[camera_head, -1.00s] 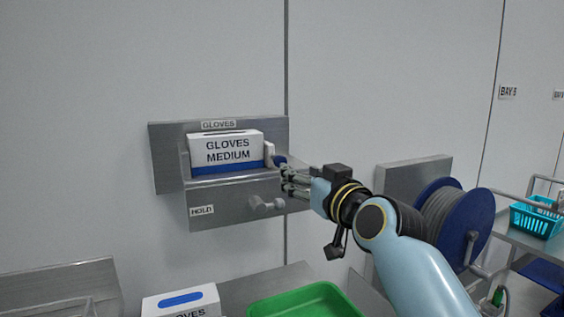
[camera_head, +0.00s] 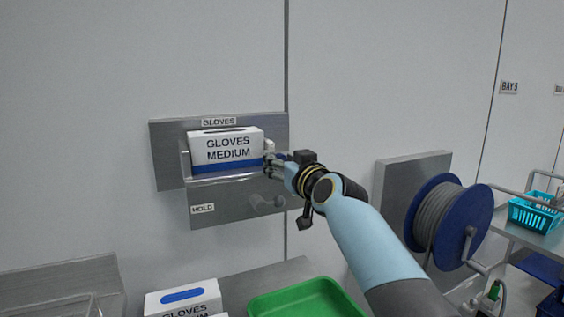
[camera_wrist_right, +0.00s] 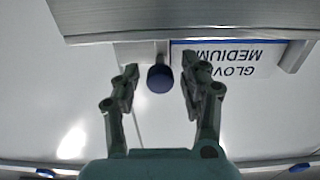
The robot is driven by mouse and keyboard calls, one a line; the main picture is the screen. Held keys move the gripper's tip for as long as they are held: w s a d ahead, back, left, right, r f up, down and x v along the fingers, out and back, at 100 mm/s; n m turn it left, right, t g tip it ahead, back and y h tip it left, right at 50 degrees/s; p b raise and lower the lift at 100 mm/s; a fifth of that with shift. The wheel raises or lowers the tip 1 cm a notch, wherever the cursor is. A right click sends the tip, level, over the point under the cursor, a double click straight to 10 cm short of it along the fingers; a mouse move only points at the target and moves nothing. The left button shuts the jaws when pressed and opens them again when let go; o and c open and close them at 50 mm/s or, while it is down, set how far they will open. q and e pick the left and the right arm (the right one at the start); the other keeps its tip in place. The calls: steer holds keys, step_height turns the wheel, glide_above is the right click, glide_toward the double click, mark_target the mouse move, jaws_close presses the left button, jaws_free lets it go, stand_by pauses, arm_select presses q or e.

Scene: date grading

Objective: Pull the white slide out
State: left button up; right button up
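The white slide (camera_head: 269,146) stands upright at the right end of the glove holder, beside the glove box, partly hidden by my right gripper. Its dark blue knob (camera_wrist_right: 160,79) shows in the right wrist view, sticking out toward the camera. My right gripper (camera_wrist_right: 158,72) is open, with one finger on each side of the knob and a visible gap on both sides. In the head view the right gripper (camera_head: 271,165) is at the holder's right end. My left gripper is not in view.
The white glove box (camera_head: 228,146) sits in the metal holder (camera_head: 168,160) on the wall. A green tray (camera_head: 310,300) and another glove box (camera_head: 183,298) are below. A blue reel (camera_head: 455,222) stands right.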

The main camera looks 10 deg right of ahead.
jaws_close()
steer(key=d+b, duration=0.2)
steer(key=d, duration=0.1)
steer(key=w+d+b, duration=0.1)
steer(key=d, duration=0.1)
steer(key=shift+d, duration=0.2)
steer(key=shift+o, duration=1)
jaws_free()
steer(key=s+d, duration=0.2)
steer(key=s, duration=0.9)
steer(key=shift+s+d, duration=0.15)
steer(key=shift+s, duration=0.25)
